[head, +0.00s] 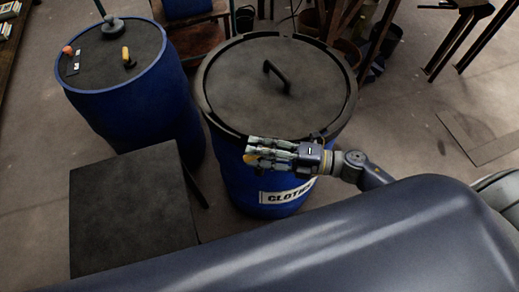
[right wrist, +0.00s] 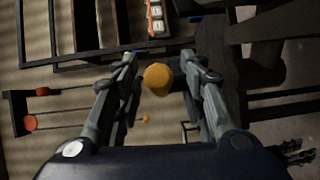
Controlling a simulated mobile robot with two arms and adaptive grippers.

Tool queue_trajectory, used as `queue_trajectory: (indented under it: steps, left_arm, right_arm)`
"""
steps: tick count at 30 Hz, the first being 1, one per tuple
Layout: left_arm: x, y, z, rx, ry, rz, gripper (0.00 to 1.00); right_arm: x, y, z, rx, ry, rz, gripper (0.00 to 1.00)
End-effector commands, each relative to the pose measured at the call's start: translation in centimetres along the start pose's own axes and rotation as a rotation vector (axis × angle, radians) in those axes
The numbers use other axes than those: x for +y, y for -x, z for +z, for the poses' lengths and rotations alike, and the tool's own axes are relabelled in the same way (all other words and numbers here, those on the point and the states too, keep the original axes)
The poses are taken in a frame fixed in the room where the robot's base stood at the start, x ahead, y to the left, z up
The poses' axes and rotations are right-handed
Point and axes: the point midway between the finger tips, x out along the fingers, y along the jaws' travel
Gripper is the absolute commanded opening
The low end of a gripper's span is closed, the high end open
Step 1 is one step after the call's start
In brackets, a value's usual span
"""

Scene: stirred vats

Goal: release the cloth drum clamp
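The blue cloth drum (head: 238,172) stands upright with a dark lid (head: 250,95) and a black handle. A dark clamp ring (head: 204,92) runs around its rim, and a white label (head: 286,192) with partly hidden lettering is on its front. My right gripper (head: 250,152) is at the drum's front, just below the rim. A yellow knob (head: 249,160) shows at its fingertips. In the right wrist view the yellow knob (right wrist: 158,80) lies between the spread fingers, with gaps on both sides. Grey finger-like parts at that view's lower right may be my left gripper (right wrist: 294,155); their state is unclear.
Another blue drum (head: 150,100) at the left carries a yellow-handled item (head: 127,57) and an orange ball (head: 68,50). A dark flat-topped box (head: 130,205) stands left of the cloth drum. Buckets and a wooden chair are behind. Floor at the right is mostly open.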

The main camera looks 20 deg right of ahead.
Motion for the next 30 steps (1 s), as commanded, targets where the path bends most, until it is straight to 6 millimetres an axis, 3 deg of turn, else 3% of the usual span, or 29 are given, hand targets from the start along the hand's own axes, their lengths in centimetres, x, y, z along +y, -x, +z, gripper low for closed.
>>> queue_trajectory:
  steps: [4,9,20,30]
  left_arm:
    - [0.3,0.0,-0.1,0.001,0.001,0.004,0.40]
    - [1.1,0.0,-0.2,0.003,0.002,0.012,0.40]
    - [1.4,-0.6,-0.3,0.005,-0.001,0.016,0.40]
    - [1.0,-3.8,0.2,0.003,-0.002,0.011,0.40]
  right_arm:
    - [0.0,0.0,0.0,0.000,0.000,0.000,0.36]
    - [0.0,0.0,0.0,0.000,0.000,-0.001,0.00]
    - [-0.3,0.1,0.1,0.035,0.004,-0.005,0.00]
    - [-0.6,0.0,0.3,0.237,0.016,-0.016,0.00]
